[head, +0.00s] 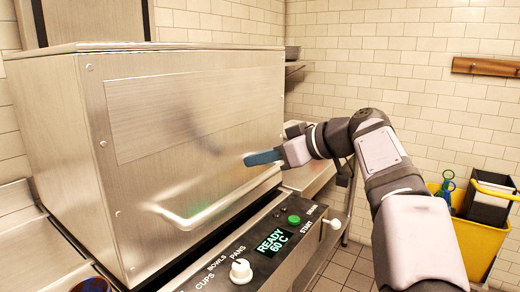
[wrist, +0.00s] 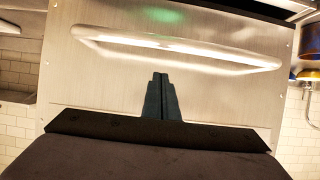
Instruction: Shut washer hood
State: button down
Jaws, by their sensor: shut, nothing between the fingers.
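The washer hood (head: 200,125) is a large brushed-steel box at the left and middle of the head view. Its lower front edge lies close along the control panel; I cannot tell if a gap is left there. A pale bar handle (head: 205,212) runs across the lower front. It also shows in the wrist view (wrist: 175,52), across the picture beyond my fingertips. My gripper (head: 250,159) is shut and empty, its blue-grey fingers pointing at the hood's front, above and right of the handle. The fingertips also show in the wrist view (wrist: 160,76). I cannot tell if they touch the steel.
The control panel (head: 262,262) has a white knob, a green start button (head: 294,219) and a display (head: 273,242) reading "READY 60 C". A steel counter (head: 312,178) lies behind the gripper. A yellow bin (head: 478,240) stands at right. Open floor lies between.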

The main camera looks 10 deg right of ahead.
jog(key=v, duration=1)
jog(key=shift+r, duration=0.35)
